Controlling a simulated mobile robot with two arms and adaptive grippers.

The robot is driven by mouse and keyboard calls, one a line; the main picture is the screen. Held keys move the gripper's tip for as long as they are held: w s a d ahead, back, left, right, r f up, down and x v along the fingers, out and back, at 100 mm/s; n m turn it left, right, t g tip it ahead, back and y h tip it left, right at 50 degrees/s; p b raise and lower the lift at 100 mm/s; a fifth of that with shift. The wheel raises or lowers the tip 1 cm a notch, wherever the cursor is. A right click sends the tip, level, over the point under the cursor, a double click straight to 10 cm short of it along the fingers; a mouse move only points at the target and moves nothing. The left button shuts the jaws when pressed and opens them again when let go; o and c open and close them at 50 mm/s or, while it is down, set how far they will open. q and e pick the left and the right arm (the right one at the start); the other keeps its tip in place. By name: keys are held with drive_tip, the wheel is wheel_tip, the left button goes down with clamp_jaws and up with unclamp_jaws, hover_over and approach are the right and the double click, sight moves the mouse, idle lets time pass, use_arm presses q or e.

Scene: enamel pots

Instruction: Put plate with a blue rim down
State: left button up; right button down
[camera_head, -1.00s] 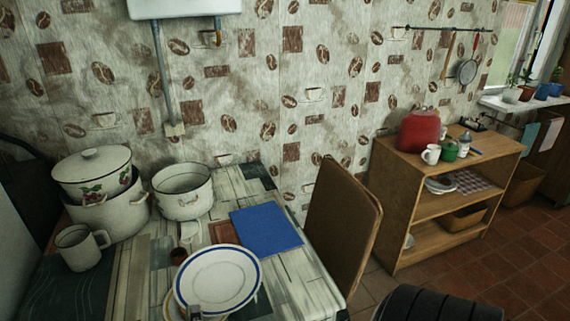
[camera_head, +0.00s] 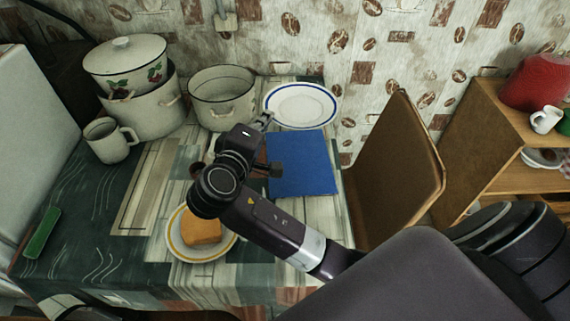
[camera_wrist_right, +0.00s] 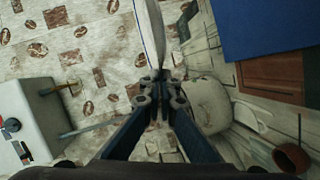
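The plate with a blue rim (camera_head: 300,104) is at the back right of the table, between the white open pot and the wall, just behind the blue board. My right gripper (camera_head: 265,121) reaches over the table and is shut on the plate's near left edge. In the right wrist view the plate (camera_wrist_right: 151,32) shows nearly edge-on between the fingertips (camera_wrist_right: 158,78). I cannot tell whether its underside touches the table. My left gripper is not in view.
A blue board (camera_head: 300,165) lies in front of the plate. An open pot (camera_head: 222,100) stands to its left, with a lidded pot (camera_head: 125,65) and a mug (camera_head: 107,140) farther left. A yellow-rimmed plate (camera_head: 207,254) holds bread (camera_head: 201,232). A chair (camera_head: 393,170) stands right.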

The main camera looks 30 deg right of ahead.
wheel_tip(320, 180, down, 14)
drive_tip(key=shift+d+r, duration=0.1)
drive_tip(key=shift+r, duration=0.05)
drive_tip(key=shift+f+b, duration=0.4)
drive_tip(key=shift+f, duration=2)
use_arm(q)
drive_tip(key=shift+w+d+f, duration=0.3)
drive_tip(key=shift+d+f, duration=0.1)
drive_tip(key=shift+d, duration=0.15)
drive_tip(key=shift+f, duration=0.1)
use_arm(e)
drive_tip(key=c, duration=2.7)
unclamp_jaws()
drive_tip(key=shift+f, duration=0.15)
drive_tip(key=shift+o, duration=1.4)
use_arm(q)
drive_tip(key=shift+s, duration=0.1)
